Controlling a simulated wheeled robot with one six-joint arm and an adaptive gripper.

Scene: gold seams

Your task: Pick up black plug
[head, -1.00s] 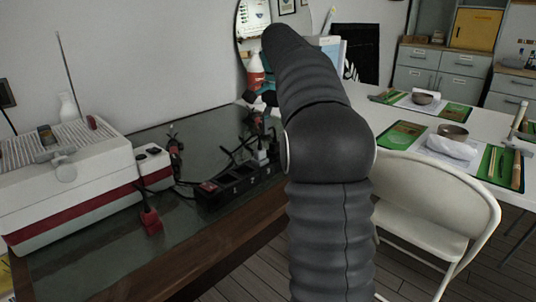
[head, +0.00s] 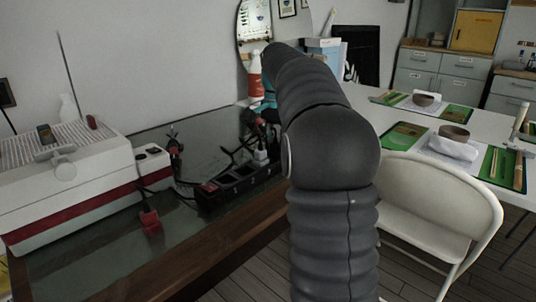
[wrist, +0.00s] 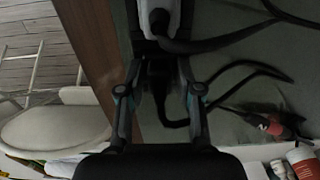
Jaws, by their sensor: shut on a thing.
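In the wrist view, the black plug (wrist: 157,75) is dark and blurred between the two fingers of my gripper (wrist: 160,88). The gripper is shut on it, and a black cord curves away from it to the right. In the head view my gripper (head: 261,128) shows only in part beside my arm, above the far end of the black power strip (head: 238,184). The plug cannot be made out there. Whether the plug still touches the strip is unclear.
A white plug (head: 261,157) sits at the strip's far end. A red plug (head: 150,220) lies on the dark glass table (head: 90,262). A white and red machine (head: 65,190) stands at left. Loose black cords lie behind the strip. A white chair (head: 440,205) stands at right.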

